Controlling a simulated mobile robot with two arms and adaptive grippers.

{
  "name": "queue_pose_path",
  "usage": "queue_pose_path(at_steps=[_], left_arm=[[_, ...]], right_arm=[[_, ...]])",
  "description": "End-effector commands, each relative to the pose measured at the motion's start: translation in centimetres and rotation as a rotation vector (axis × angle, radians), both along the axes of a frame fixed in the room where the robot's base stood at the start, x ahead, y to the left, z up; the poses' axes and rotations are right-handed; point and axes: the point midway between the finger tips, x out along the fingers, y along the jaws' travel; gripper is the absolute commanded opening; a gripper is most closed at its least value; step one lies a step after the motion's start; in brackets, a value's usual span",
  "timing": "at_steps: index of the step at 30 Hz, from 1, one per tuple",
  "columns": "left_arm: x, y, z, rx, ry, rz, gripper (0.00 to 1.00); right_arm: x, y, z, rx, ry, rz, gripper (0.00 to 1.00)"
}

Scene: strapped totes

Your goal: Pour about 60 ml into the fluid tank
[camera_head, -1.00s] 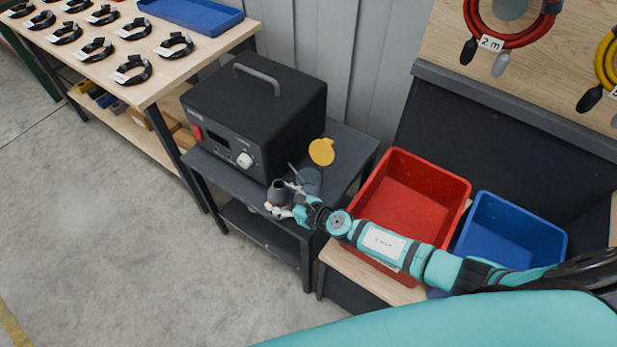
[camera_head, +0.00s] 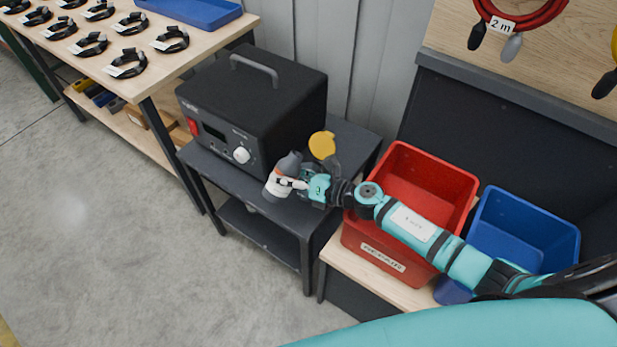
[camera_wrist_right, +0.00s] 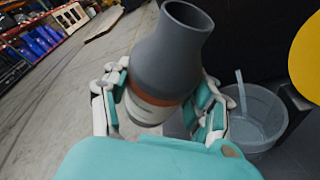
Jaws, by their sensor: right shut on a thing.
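A white bottle (camera_head: 273,188) with an orange band and a wide grey neck is in my right gripper (camera_head: 288,184), which is shut around its body. In the right wrist view the bottle (camera_wrist_right: 150,105) stands between the fingers of the gripper (camera_wrist_right: 160,110), its neck pointing up and slightly to the right. No liquid stream shows. The fluid tank is a translucent round container (camera_wrist_right: 258,118) with a pale strip standing in it, right of the bottle and apart from it. In the head view my gripper hides most of the tank; its yellow lid (camera_head: 322,145) stands open. My left gripper is out of view.
A black instrument box (camera_head: 255,105) stands on the same dark small table (camera_head: 235,185), just behind the bottle. A red bin (camera_head: 385,245) and a blue bin (camera_head: 525,230) stand to the right under my arm. Open floor lies in front.

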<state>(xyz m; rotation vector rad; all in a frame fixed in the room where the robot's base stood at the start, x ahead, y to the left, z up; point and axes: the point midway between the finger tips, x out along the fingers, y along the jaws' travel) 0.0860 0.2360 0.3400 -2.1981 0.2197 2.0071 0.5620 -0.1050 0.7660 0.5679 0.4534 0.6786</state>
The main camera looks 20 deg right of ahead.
Motion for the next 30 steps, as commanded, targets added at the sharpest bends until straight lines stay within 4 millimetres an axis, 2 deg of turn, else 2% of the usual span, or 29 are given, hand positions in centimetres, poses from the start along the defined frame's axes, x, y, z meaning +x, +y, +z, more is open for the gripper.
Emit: queue_pose_path(at_steps=[12, 15, 18, 30], left_arm=[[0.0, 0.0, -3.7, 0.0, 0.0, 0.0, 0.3], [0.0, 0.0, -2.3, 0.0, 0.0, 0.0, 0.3], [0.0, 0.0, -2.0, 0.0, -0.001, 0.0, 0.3], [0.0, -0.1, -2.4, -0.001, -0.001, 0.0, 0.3]], right_arm=[[-0.3, 0.7, -0.8, 0.254, 0.103, 0.002, 0.16], [-0.3, 0.8, 1.3, 0.315, 0.126, 0.0, 0.16], [-0.4, 0.9, 2.2, 0.369, 0.151, 0.002, 0.16], [-0.4, 1.0, 2.9, 0.494, 0.204, 0.001, 0.16]])
